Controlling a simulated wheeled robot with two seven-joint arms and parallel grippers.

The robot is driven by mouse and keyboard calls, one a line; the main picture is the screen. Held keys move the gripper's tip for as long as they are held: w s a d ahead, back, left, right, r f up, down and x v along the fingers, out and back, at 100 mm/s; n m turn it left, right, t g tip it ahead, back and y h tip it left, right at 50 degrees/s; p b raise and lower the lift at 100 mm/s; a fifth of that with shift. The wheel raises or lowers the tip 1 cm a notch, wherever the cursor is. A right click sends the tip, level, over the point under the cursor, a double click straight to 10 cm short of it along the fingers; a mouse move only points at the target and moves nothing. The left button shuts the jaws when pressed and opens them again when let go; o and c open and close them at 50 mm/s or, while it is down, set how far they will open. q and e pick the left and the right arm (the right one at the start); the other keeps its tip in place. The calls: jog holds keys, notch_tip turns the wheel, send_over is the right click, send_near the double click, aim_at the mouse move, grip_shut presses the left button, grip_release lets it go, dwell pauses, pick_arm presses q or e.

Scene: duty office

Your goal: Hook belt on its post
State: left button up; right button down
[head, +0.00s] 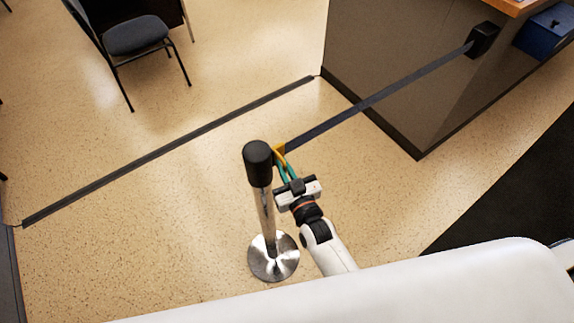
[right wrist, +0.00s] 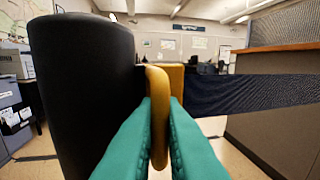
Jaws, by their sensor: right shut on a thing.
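The post (head: 265,215) stands upright on a round shiny base, with a black cylindrical head that also shows in the right wrist view (right wrist: 85,90). The dark blue belt (head: 375,98) stretches from a black wall unit (head: 483,40) on the counter to the post head. Its yellow end piece (right wrist: 158,110) is between the teal fingers of my right gripper (head: 289,172), which is shut on it. The end piece is right beside the post head. I cannot tell whether it is hooked in. My left gripper is not in view.
The grey counter (head: 400,70) stands at the right with a blue box (head: 548,32) beside the belt unit. A dark floor strip (head: 170,150) runs behind the post. A chair (head: 137,38) stands at the upper left.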

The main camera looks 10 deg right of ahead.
jog(key=shift+s+a+f, duration=0.1)
jog(key=shift+a, duration=0.1)
jog(key=c, duration=1.6)
grip_release()
